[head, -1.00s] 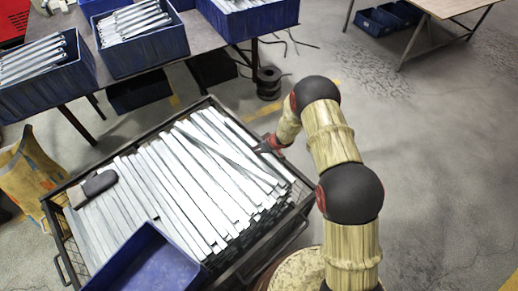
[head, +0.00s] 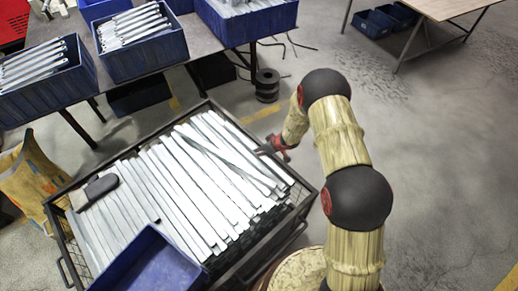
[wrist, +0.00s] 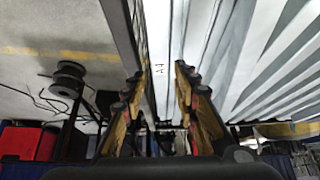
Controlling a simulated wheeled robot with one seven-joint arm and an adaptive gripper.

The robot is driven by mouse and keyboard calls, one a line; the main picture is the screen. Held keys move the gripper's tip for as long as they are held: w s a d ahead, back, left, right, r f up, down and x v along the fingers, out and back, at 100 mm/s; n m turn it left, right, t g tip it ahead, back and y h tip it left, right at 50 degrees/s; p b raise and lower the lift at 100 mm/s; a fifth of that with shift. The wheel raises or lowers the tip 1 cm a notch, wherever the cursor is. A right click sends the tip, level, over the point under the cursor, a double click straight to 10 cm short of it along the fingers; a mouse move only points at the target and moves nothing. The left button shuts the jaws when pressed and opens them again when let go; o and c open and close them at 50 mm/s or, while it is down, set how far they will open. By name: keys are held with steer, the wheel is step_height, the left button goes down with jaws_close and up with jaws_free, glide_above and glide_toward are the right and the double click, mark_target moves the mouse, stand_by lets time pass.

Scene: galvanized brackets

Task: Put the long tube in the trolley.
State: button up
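The trolley (head: 310,197) is a dark wire-sided cart at the centre left of the head view, holding many pale galvanized lengths packed side by side. I cannot tell for sure which one is the long tube. A bright flat length (wrist: 161,85) with a small dark mark lies between my fingers in the wrist view, beside the trolley's dark rim (wrist: 125,35). My gripper (head: 268,147) is at the trolley's right edge in the head view. In the wrist view my gripper (wrist: 160,88) has its fingers apart, with no clear contact on the length.
A blue bin (head: 150,262) and a dark object (head: 101,187) rest on the load. A table with blue bins (head: 143,45) of brackets stands behind. A black spool (head: 267,86) is on the floor beyond the trolley. The floor at right is mostly clear, up to a wooden table (head: 440,8).

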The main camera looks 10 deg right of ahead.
steer(key=s+d+r+m+t+h+p, duration=0.15)
steer(key=d+r, duration=0.25)
steer(key=r, duration=0.9)
steer(key=s+d+r+m+h, duration=0.1)
steer(key=s+d+r+h, duration=0.3)
steer(key=r, duration=0.9)
steer(key=s+d+r+m+t, duration=0.15)
steer(key=d+r, duration=0.35)
steer(key=r, duration=0.8)
steer(key=s+r+m+g, duration=0.2)
steer(key=s+r, duration=0.9)
steer(key=s, duration=0.2)
steer(key=s+a+r, duration=0.1)
steer(key=s+a, duration=0.1)
steer(key=s, duration=0.7)
steer(key=s+a+r+m+y, duration=0.1)
steer(key=s+a+r, duration=0.1)
steer(key=s, duration=0.8)
steer(key=shift+g, duration=0.3)
steer(key=shift+a+y, duration=0.15)
steer(key=shift+y, duration=0.1)
